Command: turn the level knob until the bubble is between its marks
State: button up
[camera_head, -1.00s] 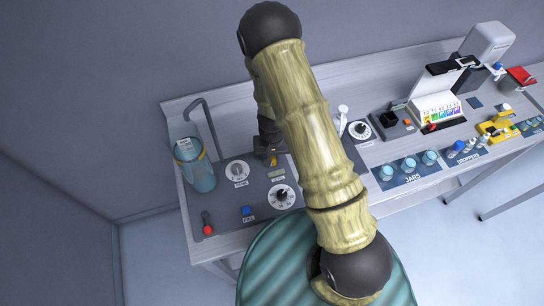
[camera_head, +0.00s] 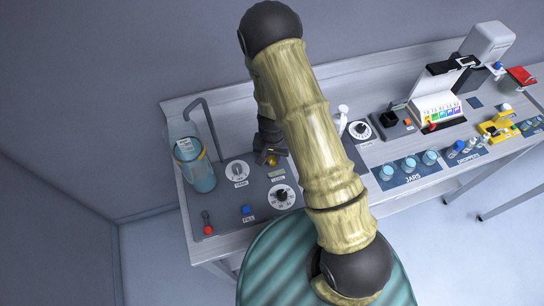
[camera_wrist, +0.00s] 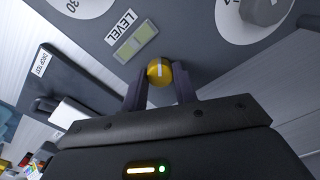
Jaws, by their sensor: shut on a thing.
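The level knob (camera_wrist: 159,70) is a small round yellow knob with a pale line across its top. My gripper (camera_wrist: 160,86) is shut on it, with one dark finger on each side. In the head view my gripper (camera_head: 270,157) is at the back of the grey panel, largely covering the knob. The level vial (camera_wrist: 136,42) is a pale green window beside the LEVEL label (camera_wrist: 122,27). A lighter patch shows in it, but the bubble and its marks are too small to tell apart.
Two white dials (camera_head: 237,171) (camera_head: 282,196) and a blue button (camera_head: 246,210) are on the panel. A water-filled jar (camera_head: 197,171) stands left under a bent pipe. Jars (camera_head: 409,163) and droppers (camera_head: 457,148) are at right.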

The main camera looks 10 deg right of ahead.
aim_at(272, 159)
jog(key=o, duration=1)
jog(key=shift+c, duration=0.2)
notch_tip(272, 159, up, 18)
jog(key=b, duration=0.1)
jog(key=shift+f, duration=0.25)
jog(key=s+d+r+n+t+b, duration=0.2)
jog(key=s+d+r+n+b, duration=0.1)
jog(key=s+d, duration=0.6)
jog(key=shift+s+r+t+b, duration=0.3)
jog(key=shift+s+r+b, duration=0.15)
jog(key=shift+s, duration=0.25)
